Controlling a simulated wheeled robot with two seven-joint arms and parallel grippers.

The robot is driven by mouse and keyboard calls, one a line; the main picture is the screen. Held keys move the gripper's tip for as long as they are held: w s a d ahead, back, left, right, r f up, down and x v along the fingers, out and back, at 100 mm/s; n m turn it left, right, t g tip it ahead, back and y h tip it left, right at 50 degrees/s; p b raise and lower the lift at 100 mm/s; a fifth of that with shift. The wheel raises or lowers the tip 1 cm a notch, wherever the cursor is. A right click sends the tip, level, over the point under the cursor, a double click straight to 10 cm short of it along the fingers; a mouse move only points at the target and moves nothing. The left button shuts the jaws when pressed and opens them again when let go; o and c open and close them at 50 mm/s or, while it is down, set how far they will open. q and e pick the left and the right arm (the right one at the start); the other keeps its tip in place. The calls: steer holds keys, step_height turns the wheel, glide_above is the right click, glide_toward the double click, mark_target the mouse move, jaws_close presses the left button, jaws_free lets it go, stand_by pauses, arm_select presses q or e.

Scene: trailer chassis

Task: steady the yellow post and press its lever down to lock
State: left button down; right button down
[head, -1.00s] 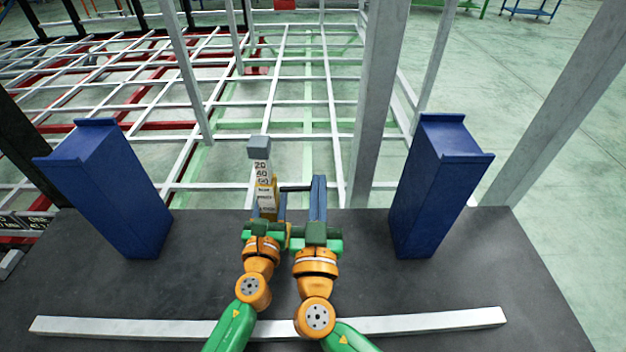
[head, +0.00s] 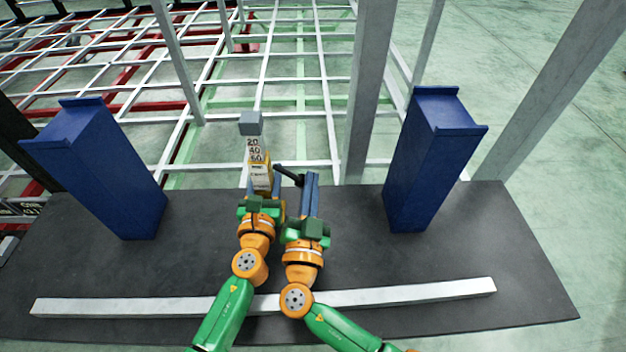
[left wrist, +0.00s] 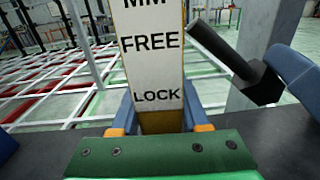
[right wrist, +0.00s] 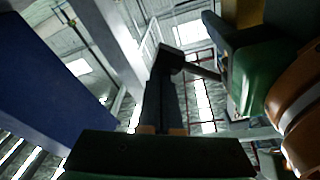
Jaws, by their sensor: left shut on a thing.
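The yellow post (head: 260,178) stands upright with a grey cap and a white scale face. In the left wrist view, the post (left wrist: 152,45) reads FREE above LOCK. My left gripper (head: 262,196) is shut around its lower part. The black lever (head: 288,174) sticks out from the post's right side and slopes down to a thick block-like end; it also shows in the left wrist view (left wrist: 225,50). My right gripper (head: 311,180) has its blue fingers together, with the tips at the lever's outer end. Whether they touch or lie just over it is unclear.
Blue pillars stand on the dark table (head: 330,265) at left (head: 105,170) and right (head: 430,165). A white bar (head: 400,292) lies along the front. The white chassis frame (head: 290,95) and a tall grey upright (head: 368,100) are behind the post.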

steer(key=shift+a+f, duration=0.1)
steer(key=shift+f, duration=0.2)
steer(key=shift+r, duration=0.15)
stand_by(0.5)
